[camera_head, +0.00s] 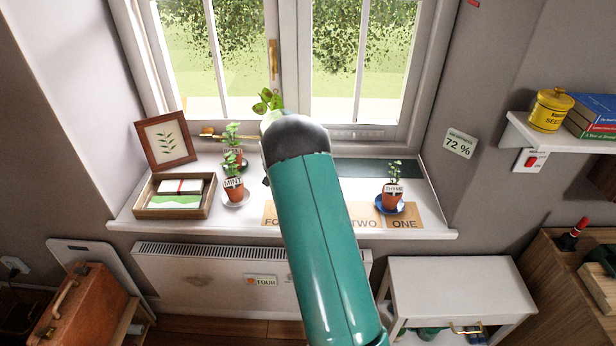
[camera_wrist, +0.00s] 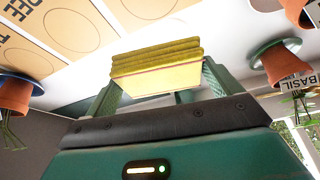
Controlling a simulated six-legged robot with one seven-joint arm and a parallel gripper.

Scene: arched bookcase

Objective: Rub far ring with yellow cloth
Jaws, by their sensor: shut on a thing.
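My gripper (camera_wrist: 160,84) is shut on a folded yellow cloth (camera_wrist: 155,66), which sits between its two green fingers above the pale windowsill. In the head view my green arm hides the gripper and the cloth. Tan cards (camera_wrist: 62,28) with printed circles lie on the sill at the upper left of the wrist view; the head view shows one marked ONE (camera_head: 404,217). I cannot make out for certain which mark is the far ring. A pale rounded shape at the top edge of the wrist view, right of the cloth, is cut off.
A basil pot (camera_wrist: 282,64) stands on a green saucer close right of the gripper in the wrist view. The thyme pot (camera_head: 391,198) is on a blue saucer, the mint pot (camera_head: 234,188) on a white one. A tray (camera_head: 150,212) and picture frame (camera_head: 165,141) stand left.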

